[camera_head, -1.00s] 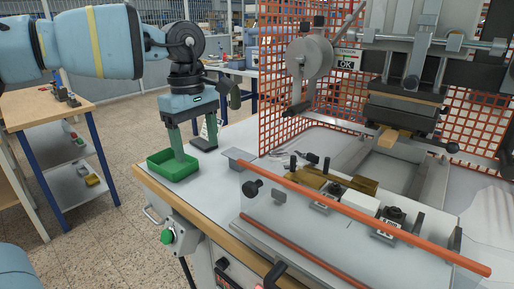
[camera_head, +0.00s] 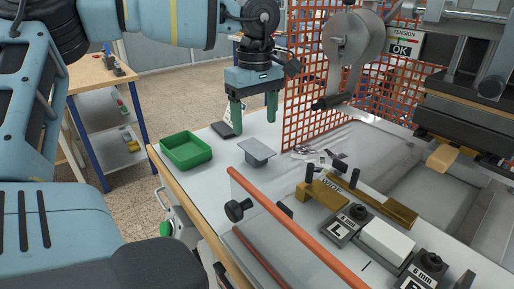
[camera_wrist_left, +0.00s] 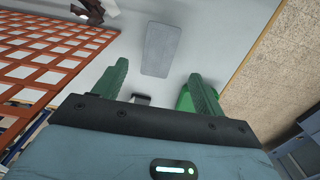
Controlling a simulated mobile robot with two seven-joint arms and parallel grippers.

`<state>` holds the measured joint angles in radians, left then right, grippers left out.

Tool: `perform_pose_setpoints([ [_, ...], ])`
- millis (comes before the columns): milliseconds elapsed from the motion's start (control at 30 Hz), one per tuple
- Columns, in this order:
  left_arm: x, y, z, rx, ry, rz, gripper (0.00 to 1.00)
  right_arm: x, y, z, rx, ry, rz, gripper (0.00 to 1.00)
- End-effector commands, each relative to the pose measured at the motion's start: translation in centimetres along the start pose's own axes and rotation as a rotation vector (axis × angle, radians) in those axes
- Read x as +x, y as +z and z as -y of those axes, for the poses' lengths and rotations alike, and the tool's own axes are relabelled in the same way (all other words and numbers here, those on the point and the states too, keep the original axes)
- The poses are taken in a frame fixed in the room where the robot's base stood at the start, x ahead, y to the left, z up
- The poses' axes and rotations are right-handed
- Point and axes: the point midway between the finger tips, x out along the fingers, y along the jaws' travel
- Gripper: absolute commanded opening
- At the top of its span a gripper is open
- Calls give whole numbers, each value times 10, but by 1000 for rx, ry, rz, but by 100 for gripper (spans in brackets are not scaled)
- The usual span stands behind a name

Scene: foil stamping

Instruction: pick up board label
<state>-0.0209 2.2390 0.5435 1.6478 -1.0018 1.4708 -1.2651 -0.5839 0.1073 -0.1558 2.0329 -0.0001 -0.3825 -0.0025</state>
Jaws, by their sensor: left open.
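My left gripper (camera_head: 254,127) is open and empty, its two green fingers pointing down above the white worktop. A small stand with a pale card and dark base (camera_head: 222,130) is partly hidden behind one finger in the head view. It may be the board label, but I cannot read it. A small dark and white piece (camera_wrist_left: 141,98) shows between the finger bases in the left wrist view. A grey plate on a short foot (camera_head: 257,147) stands nearer than the gripper; it also shows beyond the fingertips in the wrist view (camera_wrist_left: 162,48). My right gripper is out of view.
A green tray (camera_head: 187,150) sits left of the gripper at the table edge. An orange mesh guard (camera_head: 320,85) rises to the right. The press, a tension reel (camera_head: 352,40), brass blocks (camera_head: 375,200) and an orange rail (camera_head: 300,232) fill the right side.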

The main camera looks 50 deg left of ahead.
Motion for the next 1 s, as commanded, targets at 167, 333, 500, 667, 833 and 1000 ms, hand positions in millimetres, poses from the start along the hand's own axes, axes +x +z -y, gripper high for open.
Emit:
perform_pose_setpoints([
  [167,4,0,0,0,-1,0,71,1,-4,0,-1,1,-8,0],
  [333,25,0,0,-1,-3,2,71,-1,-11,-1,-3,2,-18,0],
  [500,46,0,-1,-1,-1,1,71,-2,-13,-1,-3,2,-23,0],
  [667,54,0,-1,-2,1,0,71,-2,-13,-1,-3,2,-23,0],
  [833,54,0,-2,-2,1,0,71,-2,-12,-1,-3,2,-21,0],
  [1000,54,0,-2,-2,1,0,50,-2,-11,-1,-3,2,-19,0],
])
